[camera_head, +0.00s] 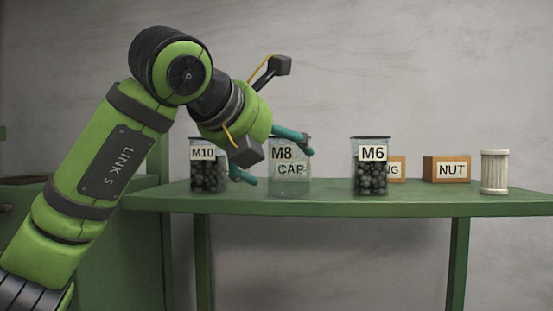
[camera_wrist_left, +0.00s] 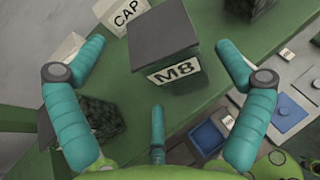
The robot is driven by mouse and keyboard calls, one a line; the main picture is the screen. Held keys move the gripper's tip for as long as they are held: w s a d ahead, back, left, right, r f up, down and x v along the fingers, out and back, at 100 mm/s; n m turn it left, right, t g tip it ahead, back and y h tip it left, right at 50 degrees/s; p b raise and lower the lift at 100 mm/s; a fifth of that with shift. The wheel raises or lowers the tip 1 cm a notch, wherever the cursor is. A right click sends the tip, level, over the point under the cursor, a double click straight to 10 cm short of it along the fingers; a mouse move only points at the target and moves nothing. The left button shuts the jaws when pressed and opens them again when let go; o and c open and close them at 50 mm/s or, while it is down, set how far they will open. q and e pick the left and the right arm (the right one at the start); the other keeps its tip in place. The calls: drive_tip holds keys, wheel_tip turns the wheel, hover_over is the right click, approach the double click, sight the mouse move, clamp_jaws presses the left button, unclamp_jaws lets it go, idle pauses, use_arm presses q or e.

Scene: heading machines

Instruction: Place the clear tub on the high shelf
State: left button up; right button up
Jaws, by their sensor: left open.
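The clear tub (camera_head: 289,184), labelled M8, stands upright on a green shelf (camera_head: 400,207); a CAP label shows through its wall. In the left wrist view the M8 tub (camera_wrist_left: 165,45) is seen from above with its dark lid. My left gripper (camera_head: 279,164) is open at the tub, its teal fingers spread. In the left wrist view the left gripper (camera_wrist_left: 160,62) has a finger to either side of the tub, with gaps visible, and a third finger below it. Whether any finger touches is unclear. My right gripper is not in view.
The M10 tub (camera_head: 207,177) of dark pieces stands close left of the clear tub. The M6 tub (camera_head: 370,178) stands to the right, then a NUT box (camera_head: 447,169) and a white ribbed cylinder (camera_head: 494,172). A CAP box (camera_wrist_left: 124,16) is behind the clear tub. Blue bins (camera_wrist_left: 207,137) lie lower down.

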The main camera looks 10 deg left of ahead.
use_arm(q)
drive_tip(key=b+v, duration=0.4)
drive_tip(key=v, duration=0.6)
drive_tip(key=shift+s+a, duration=0.2)
drive_tip(key=shift+s, duration=0.1)
